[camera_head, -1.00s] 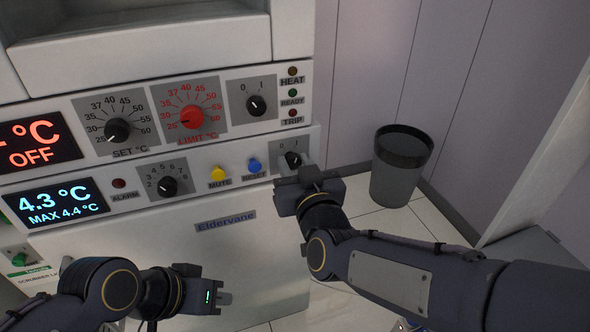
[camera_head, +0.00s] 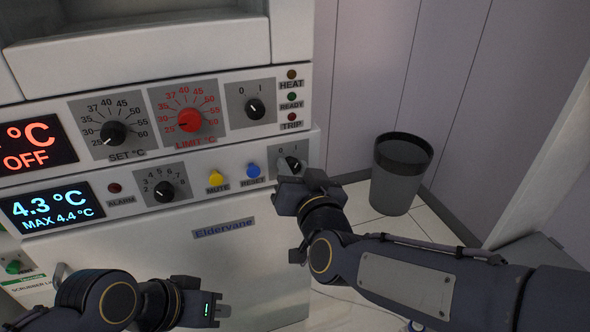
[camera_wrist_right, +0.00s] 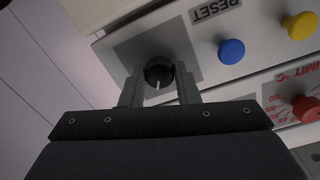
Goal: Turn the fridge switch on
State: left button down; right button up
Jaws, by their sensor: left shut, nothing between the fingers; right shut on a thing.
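The fridge switch (camera_head: 293,162) is a black rotary knob on a grey plate marked 0 and I, at the right end of the lower fridge panel. In the right wrist view the knob (camera_wrist_right: 158,73) sits between the two fingertips, its white pointer line visible. My right gripper (camera_head: 290,176) is shut on it; the fingers (camera_wrist_right: 160,82) are on both sides of the knob. In the head view the gripper partly hides the plate. My left gripper (camera_head: 222,311) is shut and empty, low in front of the fridge door.
The blue RESET button (camera_head: 253,170) and yellow MUTE button (camera_head: 215,179) are just left of the switch. A similar 0/I knob (camera_head: 254,108) is on the upper panel. A dark bin (camera_head: 400,175) stands on the floor to the right.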

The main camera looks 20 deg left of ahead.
jog(key=o, duration=1)
jog(key=shift+c, duration=0.2)
jog(key=shift+s+d, duration=0.2)
jog(key=shift+s, duration=0.1)
jog(key=p+v, duration=0.2)
jog(key=v, duration=0.5)
jog(key=shift+d, duration=0.1)
